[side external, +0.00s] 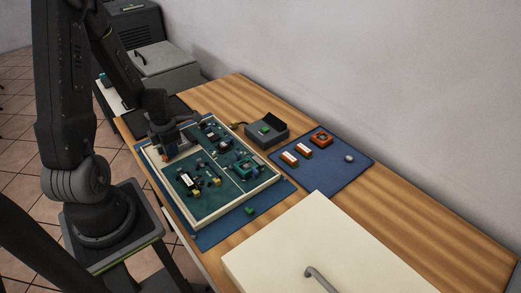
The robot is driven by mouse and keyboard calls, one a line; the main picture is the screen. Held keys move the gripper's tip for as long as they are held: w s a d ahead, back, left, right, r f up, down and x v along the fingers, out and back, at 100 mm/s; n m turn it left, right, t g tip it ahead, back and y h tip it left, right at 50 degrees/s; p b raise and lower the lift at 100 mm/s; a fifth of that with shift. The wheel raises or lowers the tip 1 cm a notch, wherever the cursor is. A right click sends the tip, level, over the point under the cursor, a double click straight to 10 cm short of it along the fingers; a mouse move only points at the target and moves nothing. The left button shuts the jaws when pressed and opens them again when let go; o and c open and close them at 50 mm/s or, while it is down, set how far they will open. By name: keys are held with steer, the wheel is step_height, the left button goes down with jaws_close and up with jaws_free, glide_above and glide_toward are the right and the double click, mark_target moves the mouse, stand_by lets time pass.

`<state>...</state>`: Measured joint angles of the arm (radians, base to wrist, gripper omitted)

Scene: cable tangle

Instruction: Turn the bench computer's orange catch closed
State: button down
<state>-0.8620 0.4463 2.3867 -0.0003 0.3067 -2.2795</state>
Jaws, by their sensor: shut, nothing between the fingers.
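The bench computer (222,207) appears to be the pale-rimmed open case with teal boards and small parts inside, lying on a blue mat (215,236). My gripper (171,150) is shut and empty, pointing down at the case's far left corner. A small orange-brown patch shows right at its fingertips; it may be the orange catch, but it is too small and too covered to tell its turn. I cannot tell whether the fingers touch it.
A second blue mat (334,177) holds an orange square part (322,138), two orange-and-white parts (304,151) and a grey knob (349,158). A cream panel with a handle (345,255) fills the front right.

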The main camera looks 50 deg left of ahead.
steer(key=shift+w, duration=0.35)
steer(key=shift+r, duration=3)
steer(key=shift+w+r, duration=0.1)
